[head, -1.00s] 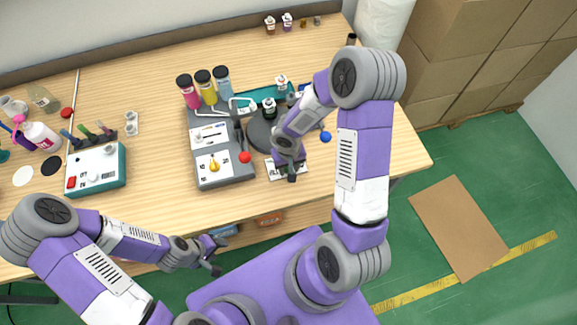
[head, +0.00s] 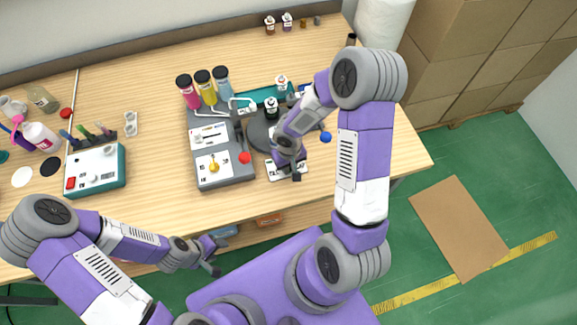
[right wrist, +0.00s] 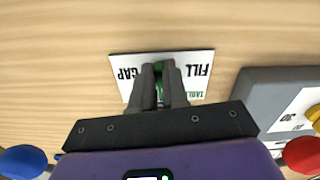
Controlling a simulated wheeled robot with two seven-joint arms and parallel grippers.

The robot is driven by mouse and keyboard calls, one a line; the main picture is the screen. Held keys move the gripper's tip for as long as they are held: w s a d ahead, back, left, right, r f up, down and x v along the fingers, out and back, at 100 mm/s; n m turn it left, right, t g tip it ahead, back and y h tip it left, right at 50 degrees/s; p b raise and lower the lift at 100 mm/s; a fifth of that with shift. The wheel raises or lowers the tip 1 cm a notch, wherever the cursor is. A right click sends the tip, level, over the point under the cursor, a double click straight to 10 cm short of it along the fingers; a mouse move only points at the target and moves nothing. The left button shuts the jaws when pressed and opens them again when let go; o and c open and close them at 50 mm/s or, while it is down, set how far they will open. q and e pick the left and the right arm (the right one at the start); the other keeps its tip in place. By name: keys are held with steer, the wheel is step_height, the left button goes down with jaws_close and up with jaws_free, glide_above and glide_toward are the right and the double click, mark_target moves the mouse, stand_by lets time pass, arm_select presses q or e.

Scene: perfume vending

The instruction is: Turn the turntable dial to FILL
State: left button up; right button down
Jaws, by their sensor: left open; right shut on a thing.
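The dial is a green knob (right wrist: 158,84) on a white card marked FILL and CAP (right wrist: 126,68), seen upside down in the right wrist view. My right gripper (right wrist: 159,88) is shut on the knob, and its fingers hide most of it. In the head view the right gripper (head: 295,172) is over the card (head: 273,173) near the table's front edge. The dark round turntable (head: 256,138) is behind it, with a small dark bottle (head: 271,106) on it, partly hidden by my arm. My left gripper (head: 214,256) is open and empty in front of the table.
A grey filling station (head: 226,176) with a yellow knob (head: 213,167) and a red ball-ended lever (head: 244,157) stands left of the card. A blue ball (head: 325,137) is to the right. A teal-and-white box (head: 110,173) stands on the left. Wood between the two machines is clear.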

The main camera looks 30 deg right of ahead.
steer(key=n, duration=0.4)
steer(key=shift+d, duration=0.3)
steer(key=n, duration=0.4)
steer(key=shift+w+d, duration=0.1)
steer(key=shift+d, duration=0.1)
steer(key=n, duration=0.2)
steer(key=n+p, duration=0.1)
steer(key=n, duration=0.1)
steer(key=shift+w+d, duration=0.2)
steer(key=shift+w+d+n+p, duration=0.15)
steer(key=shift+n+p, duration=0.1)
steer(key=shift+n, duration=0.85)
steer(key=shift+w+a+n+p, duration=0.1)
steer(key=shift+n+p, duration=0.15)
steer(key=shift+n, duration=0.85)
steer(key=c, duration=1.1)
jaws_free()
steer(key=shift+c, duration=0.2)
